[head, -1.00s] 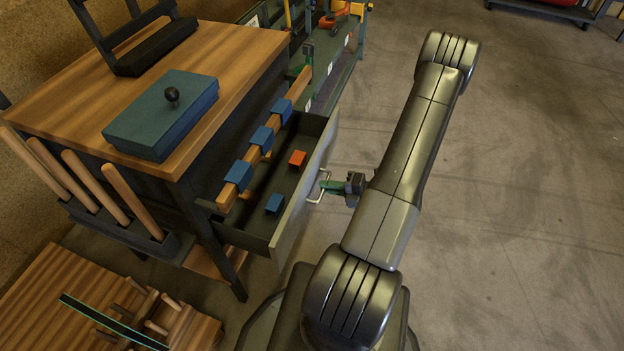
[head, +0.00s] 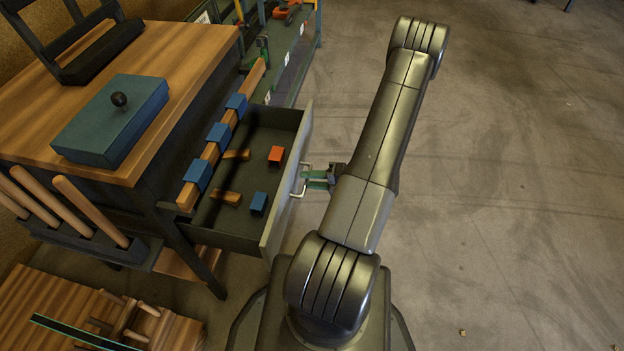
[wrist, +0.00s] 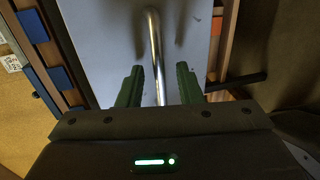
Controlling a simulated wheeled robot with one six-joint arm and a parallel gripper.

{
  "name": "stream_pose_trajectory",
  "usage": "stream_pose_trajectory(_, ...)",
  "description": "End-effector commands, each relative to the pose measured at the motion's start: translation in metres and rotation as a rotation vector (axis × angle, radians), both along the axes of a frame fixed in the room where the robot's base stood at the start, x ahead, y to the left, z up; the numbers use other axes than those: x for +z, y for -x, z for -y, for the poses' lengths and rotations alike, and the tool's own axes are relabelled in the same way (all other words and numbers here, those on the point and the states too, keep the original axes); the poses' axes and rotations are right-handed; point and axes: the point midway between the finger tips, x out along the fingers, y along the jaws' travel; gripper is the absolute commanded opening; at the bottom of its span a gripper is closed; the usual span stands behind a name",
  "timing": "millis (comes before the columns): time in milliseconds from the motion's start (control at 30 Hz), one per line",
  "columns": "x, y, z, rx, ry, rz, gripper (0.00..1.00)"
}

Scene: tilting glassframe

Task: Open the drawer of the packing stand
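The packing stand (head: 190,60) has a wooden top and dark legs. Its drawer (head: 240,241) is pulled well out, its dark inside in plain view in the head view. The metal handle (head: 301,181) is on the grey drawer front; it also shows in the wrist view (wrist: 154,50). My gripper (head: 312,179) is at the handle, its green fingers spread. In the wrist view, my gripper (wrist: 159,80) has one finger on each side of the handle bar, with gaps between bar and fingers.
Orange (head: 276,154) and blue (head: 259,203) blocks and small wooden pieces lie in the drawer. A blue box (head: 110,120) sits on the stand.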

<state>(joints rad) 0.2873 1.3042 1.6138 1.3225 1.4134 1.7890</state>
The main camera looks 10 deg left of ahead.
Motion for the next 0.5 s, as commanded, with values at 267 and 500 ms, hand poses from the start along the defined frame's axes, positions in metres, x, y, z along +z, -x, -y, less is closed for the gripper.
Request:
stream_pose_trajectory(267, 0.0, 0.0, 0.0, 0.0, 0.0, 0.0, 0.32)
stream_pose_trajectory(500, 0.007, 0.001, 0.025, -0.004, -0.001, 0.001, 0.32)
